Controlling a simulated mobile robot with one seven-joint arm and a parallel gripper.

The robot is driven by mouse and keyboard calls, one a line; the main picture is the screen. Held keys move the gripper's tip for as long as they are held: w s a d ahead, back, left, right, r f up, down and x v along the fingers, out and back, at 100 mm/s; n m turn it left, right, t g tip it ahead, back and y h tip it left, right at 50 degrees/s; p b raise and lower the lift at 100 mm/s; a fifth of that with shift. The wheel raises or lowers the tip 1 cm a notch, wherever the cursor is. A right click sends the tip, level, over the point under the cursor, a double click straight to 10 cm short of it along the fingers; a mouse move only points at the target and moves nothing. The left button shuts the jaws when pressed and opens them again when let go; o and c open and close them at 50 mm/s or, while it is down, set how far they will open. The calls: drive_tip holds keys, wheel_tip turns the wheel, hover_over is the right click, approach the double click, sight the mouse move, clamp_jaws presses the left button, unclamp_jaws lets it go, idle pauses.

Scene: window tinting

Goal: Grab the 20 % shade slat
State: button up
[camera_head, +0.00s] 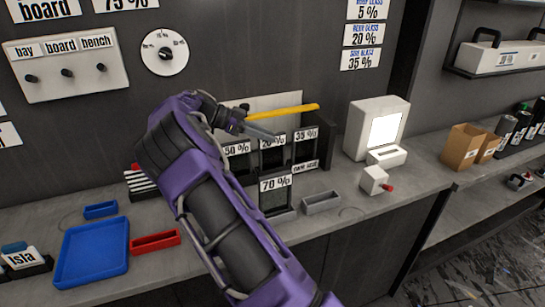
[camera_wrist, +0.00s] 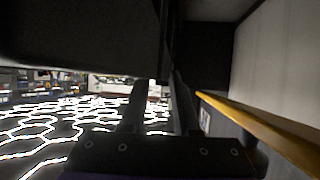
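The 20 % slat (camera_head: 272,156) is a dark upright panel with a white label. It stands in the rack between the 50 % slat (camera_head: 237,163) and the 35 % slat (camera_head: 305,150). My gripper (camera_head: 272,136) is at its top edge, with a finger partly covering its label. The wrist view shows my two fingers (camera_wrist: 161,98) apart, with a light gap between them. A dark panel (camera_wrist: 80,40) fills the upper left there, and I cannot tell which slat it is. Whether the fingers touch the 20 % slat is unclear.
A yellow bar (camera_head: 283,112) runs just behind my gripper, and also shows close by in the wrist view (camera_wrist: 265,132). The 70 % slat (camera_head: 275,198) stands in front. A white device (camera_head: 376,130) is to the right. A blue tray (camera_head: 92,252) lies left.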

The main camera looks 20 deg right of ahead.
clamp_jaws()
idle(1.0)
